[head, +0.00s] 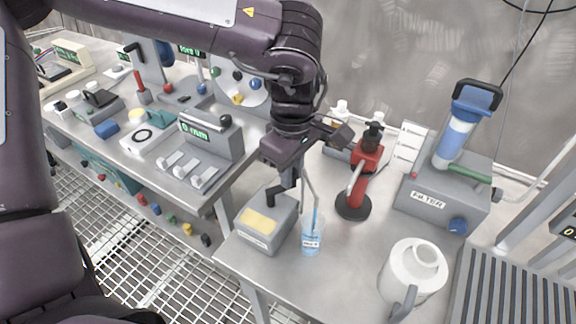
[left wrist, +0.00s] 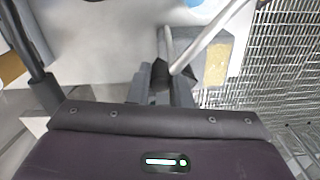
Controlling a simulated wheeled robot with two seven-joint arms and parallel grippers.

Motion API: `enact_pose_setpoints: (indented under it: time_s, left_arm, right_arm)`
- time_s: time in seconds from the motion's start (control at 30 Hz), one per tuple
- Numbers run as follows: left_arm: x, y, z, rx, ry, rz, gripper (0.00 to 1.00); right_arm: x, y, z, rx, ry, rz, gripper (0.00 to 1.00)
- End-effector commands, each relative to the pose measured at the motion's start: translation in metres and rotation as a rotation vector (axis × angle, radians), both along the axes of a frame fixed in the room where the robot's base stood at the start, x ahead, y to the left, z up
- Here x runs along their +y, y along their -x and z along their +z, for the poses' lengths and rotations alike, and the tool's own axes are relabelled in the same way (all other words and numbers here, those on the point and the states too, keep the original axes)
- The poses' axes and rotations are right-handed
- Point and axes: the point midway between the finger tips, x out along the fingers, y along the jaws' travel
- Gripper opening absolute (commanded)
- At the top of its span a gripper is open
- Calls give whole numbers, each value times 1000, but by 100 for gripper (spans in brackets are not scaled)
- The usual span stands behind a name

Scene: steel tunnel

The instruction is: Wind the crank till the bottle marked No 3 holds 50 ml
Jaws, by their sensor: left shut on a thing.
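A grey box with a yellow top panel (head: 252,228) stands near the table's front edge; it also shows in the left wrist view (left wrist: 213,62). My left gripper (head: 282,190) points down over its back edge, shut on what seems to be the crank, mostly hidden between the fingers. In the left wrist view the gripper (left wrist: 162,84) closes around a dark upright piece. A small clear bottle with a white label (head: 311,243) stands just right of the box, holding blue liquid. A thin tube runs down into it. Its label and level are too small to read. My right gripper is out of view.
A red-and-black stand (head: 362,175) is behind the bottle. A white jug (head: 414,268) stands front right, and a grey unit with a blue cylinder (head: 440,190) is at the back right. Left is a bench with a green display (head: 197,132). Bare table lies right of the bottle.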

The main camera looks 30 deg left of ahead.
Motion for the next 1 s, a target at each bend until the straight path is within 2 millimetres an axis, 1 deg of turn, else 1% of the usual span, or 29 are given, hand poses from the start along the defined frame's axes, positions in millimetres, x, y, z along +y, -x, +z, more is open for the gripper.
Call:
enact_pose_setpoints:
  time_s: [0.2,0.4,0.7,1.0]
  left_arm:
    - [-5,4,0,-1,1,-144,0]
    - [-7,7,1,-2,1,-225,0]
    - [-8,9,1,-1,0,-267,0]
    - [-8,9,1,-1,0,-268,0]
  right_arm:
    - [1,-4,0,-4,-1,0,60]
    - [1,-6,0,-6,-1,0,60]
    - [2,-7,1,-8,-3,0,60]
    - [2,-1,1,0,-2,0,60]
